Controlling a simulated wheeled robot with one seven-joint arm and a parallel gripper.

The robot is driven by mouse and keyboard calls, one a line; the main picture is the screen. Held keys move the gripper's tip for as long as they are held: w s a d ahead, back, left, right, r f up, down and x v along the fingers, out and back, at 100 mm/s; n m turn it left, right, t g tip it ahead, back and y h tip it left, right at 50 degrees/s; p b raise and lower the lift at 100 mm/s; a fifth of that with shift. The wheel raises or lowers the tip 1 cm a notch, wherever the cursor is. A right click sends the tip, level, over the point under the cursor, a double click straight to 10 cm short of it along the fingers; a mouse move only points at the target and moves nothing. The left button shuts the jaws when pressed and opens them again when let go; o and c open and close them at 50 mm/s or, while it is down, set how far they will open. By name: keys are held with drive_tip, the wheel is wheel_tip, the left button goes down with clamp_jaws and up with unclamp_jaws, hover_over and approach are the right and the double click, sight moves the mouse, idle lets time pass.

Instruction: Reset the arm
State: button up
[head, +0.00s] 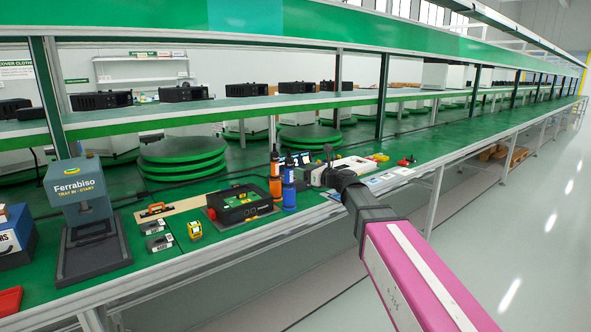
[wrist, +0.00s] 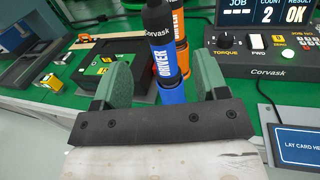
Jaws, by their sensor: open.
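My arm (head: 415,275) reaches in from the lower right of the head view, over the front edge of the green bench. My gripper (wrist: 163,85) has two green fingers spread apart in the wrist view, with nothing held. In the wrist view a blue driver (wrist: 166,68) labelled DRIVER shows between the fingers, upright, its lower end hidden by the gripper. The blue driver (head: 289,186) also stands left of the gripper in the head view. An orange driver (head: 275,178) stands behind it.
A black case (head: 240,207), a yellow device (head: 195,230) and a Ferrabiso stand (head: 85,195) are to the left on the bench. A Corvask control box (wrist: 268,45) and a card pad (wrist: 297,146) are at right. Green turntables (head: 182,155) stand behind. The front aisle floor is clear.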

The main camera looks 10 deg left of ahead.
drive_tip(key=shift+v, duration=1.35)
drive_tip(key=s+d+f+n+g+h, duration=0.2)
drive_tip(key=s+d+f+n+h, duration=0.2)
drive_tip(key=d+f+n, duration=0.6)
drive_tip(key=s+d+f+n+g+h, duration=0.2)
drive_tip(key=s+d+f+n+h, duration=0.3)
drive_tip(key=f, duration=0.9)
drive_tip(key=s+d+f+n+g+h, duration=0.2)
drive_tip(key=s+d+f+n+h, duration=0.1)
drive_tip(key=d, duration=0.7)
drive_tip(key=s+d+f+n+g+h, duration=0.2)
drive_tip(key=s+d+f+n, duration=0.3)
drive_tip(key=d+f, duration=0.5)
drive_tip(key=s+h, duration=0.1)
drive_tip(key=s, duration=0.1)
drive_tip(key=shift+s+n+h, duration=0.3)
drive_tip(key=shift+s+h, duration=0.05)
drive_tip(key=shift+h, duration=0.05)
